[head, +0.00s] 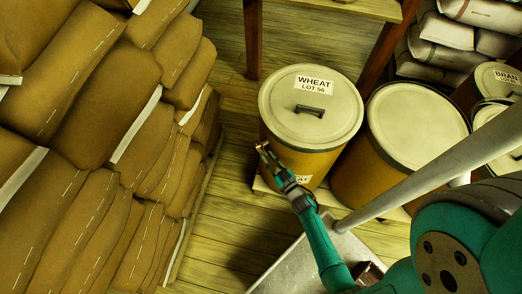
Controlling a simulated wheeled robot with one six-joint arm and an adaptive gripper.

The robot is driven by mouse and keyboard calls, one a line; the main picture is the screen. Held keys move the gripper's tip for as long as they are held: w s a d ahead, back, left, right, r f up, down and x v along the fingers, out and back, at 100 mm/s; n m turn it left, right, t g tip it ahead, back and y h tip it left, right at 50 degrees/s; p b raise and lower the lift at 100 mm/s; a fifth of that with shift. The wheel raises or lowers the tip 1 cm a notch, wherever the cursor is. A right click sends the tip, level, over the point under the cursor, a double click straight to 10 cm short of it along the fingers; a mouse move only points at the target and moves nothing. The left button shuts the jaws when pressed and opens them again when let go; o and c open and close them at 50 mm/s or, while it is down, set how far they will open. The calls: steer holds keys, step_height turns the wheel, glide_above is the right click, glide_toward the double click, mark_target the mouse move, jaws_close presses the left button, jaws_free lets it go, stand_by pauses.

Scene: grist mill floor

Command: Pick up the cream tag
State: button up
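I cannot make out a separate cream tag in the head view. My gripper (262,147) is at the front left side of the wheat drum (278,153), just below its lid rim. Its fingers are too small in the picture to show whether they are open or shut, or whether they hold anything. The drum's pale lid (285,115) bears a white label (314,86) reading "WHEAT LOT 56" and a dark handle. A second white label (304,179) low on the drum's front is partly hidden by my arm.
Brown sacks (105,110) are piled high on the left. Another lidded drum (418,125) stands right of the wheat drum, with a bran drum (502,76) beyond. A wooden shelf (345,8) is behind. Plank floor (228,215) is clear between sacks and drums.

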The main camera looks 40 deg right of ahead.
mark_target(261, 150)
steer(key=shift+w+d+f, duration=0.1)
steer(key=shift+w+d, duration=0.1)
steer(key=shift+w, duration=1.15)
steer(key=shift+w+d+f, duration=0.1)
steer(key=shift+w+d, duration=0.05)
steer(key=shift+w, duration=1.15)
steer(key=shift+c, duration=0.3)
jaws_close()
